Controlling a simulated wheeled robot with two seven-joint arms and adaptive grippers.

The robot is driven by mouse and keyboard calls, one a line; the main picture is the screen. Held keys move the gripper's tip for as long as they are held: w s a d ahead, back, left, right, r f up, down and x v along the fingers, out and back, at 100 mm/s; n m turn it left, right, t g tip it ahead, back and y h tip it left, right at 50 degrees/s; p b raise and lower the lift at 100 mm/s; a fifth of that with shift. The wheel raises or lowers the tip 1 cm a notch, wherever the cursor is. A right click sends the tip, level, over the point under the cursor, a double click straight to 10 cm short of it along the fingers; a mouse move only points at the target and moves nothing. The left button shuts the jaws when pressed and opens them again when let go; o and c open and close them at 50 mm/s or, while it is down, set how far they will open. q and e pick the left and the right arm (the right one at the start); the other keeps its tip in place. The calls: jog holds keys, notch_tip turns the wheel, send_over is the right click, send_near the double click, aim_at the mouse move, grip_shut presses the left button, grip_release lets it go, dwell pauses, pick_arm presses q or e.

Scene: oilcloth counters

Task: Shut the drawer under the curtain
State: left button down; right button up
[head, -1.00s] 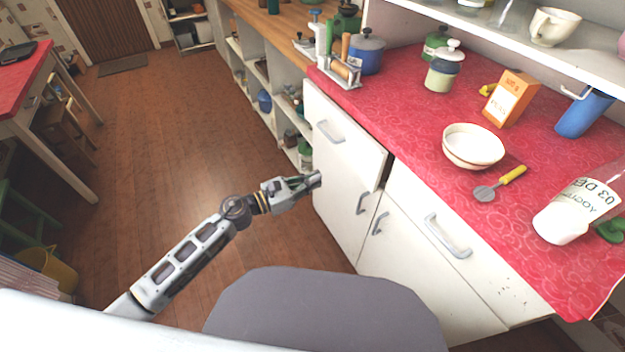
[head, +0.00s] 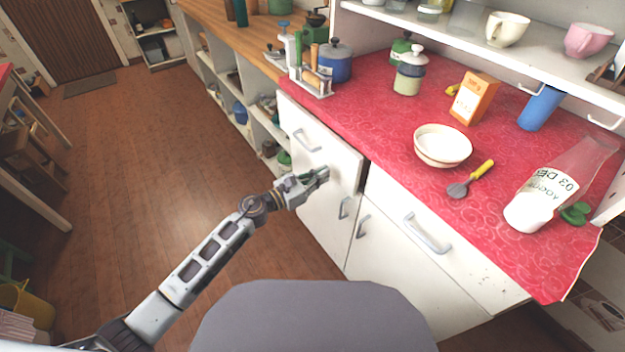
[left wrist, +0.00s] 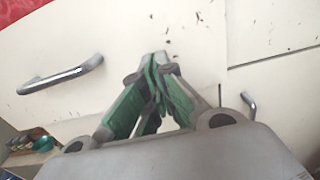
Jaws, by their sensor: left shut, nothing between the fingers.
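The white left drawer (head: 328,146) is under the red counter top, with a grey handle (head: 306,140). Its front stands slightly proud of the white front to its right, so it looks partly open. No curtain shows in either view. My left gripper (head: 323,173) is shut and empty at the lower part of this drawer front, right of and below the handle. In the left wrist view the closed fingertips (left wrist: 159,60) point at the white front, with the handle (left wrist: 62,74) to their left. Contact cannot be told. My right gripper is not in view.
A neighbouring drawer (head: 440,240) with a grey handle is to the right, with cupboard doors below. A bowl (head: 442,146), a yellow-handled spatula (head: 471,180), an orange box (head: 474,98) and a bottle (head: 560,190) are on the counter. The wooden floor (head: 150,160) at left is clear.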

aim_at(335, 168)
pick_arm(q)
jog(key=shift+x, duration=0.8)
jog(key=shift+w+d, duration=0.2)
jog(key=shift+d, duration=0.1)
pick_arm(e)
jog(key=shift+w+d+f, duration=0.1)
pick_arm(q)
jog(key=shift+w+d, duration=0.1)
jog(key=shift+w+d, duration=0.1)
jog(key=shift+d, duration=0.05)
jog(key=shift+w+d, duration=0.2)
jog(key=shift+d, duration=0.15)
jog(key=shift+b+x, duration=0.7)
jog(key=shift+x, duration=0.95)
jog(key=shift+r, duration=0.1)
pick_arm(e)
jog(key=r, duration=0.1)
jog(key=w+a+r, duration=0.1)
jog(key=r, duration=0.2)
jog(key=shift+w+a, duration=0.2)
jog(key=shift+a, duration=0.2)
